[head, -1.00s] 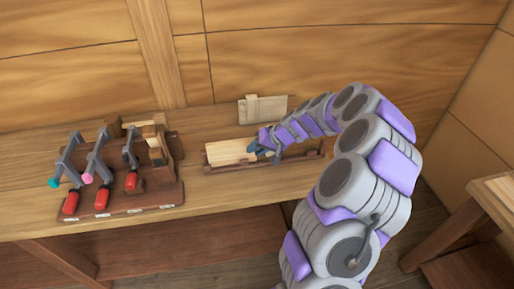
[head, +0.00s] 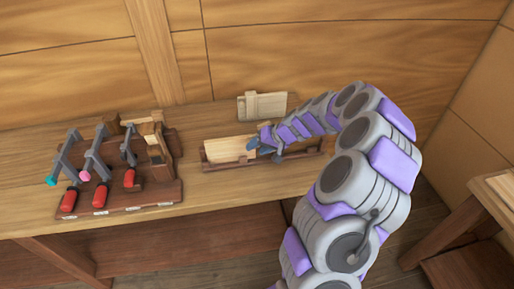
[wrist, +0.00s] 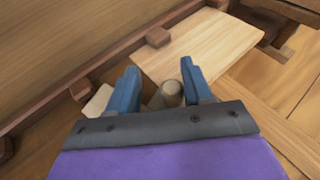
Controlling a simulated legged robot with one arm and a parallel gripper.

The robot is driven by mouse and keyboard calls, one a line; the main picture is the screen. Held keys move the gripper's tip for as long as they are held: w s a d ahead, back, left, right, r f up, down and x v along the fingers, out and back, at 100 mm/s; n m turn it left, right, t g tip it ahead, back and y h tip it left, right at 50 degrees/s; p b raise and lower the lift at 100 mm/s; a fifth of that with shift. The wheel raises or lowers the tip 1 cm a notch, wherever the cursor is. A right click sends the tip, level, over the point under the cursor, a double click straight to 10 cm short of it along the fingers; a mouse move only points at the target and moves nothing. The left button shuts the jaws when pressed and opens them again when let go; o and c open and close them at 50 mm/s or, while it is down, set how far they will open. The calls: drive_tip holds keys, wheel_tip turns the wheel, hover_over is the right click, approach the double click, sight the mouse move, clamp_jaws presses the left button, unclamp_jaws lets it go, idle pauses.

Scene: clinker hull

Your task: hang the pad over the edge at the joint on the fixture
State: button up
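The fixture (head: 292,158) is a dark wooden base with a low rail, on the bench below my arm. A pale board (head: 228,151) lies in it; it also shows in the wrist view (wrist: 200,48). A smaller pale piece (wrist: 98,101) shows left of my fingers. My gripper (head: 258,148) is low over the fixture, at the board's right end. In the wrist view its blue fingers (wrist: 160,85) stand apart. A rounded brown-grey piece (wrist: 168,94) shows between them, nearer the right finger; I cannot tell whether it is the pad. The joint is largely hidden by my gripper.
A dark rack (head: 125,201) with several red-handled clamps stands on the bench to the left. A pale jointed panel (head: 262,106) stands behind the fixture. Bare bench lies between rack and fixture. Another wooden table (head: 470,222) is at the right.

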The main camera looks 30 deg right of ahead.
drive_tip(key=shift+o, duration=0.4)
drive_tip(key=shift+s+a+r, duration=0.1)
drive_tip(key=shift+a+r, duration=0.1)
drive_tip(key=shift+a, duration=0.4)
drive_tip(key=d+p+v, duration=0.1)
drive_tip(key=p+v, duration=0.2)
drive_tip(key=v, duration=1.4)
drive_tip(key=shift+p, duration=0.3)
drive_tip(key=shift+a+f, duration=0.1)
drive_tip(key=shift+a, duration=0.1)
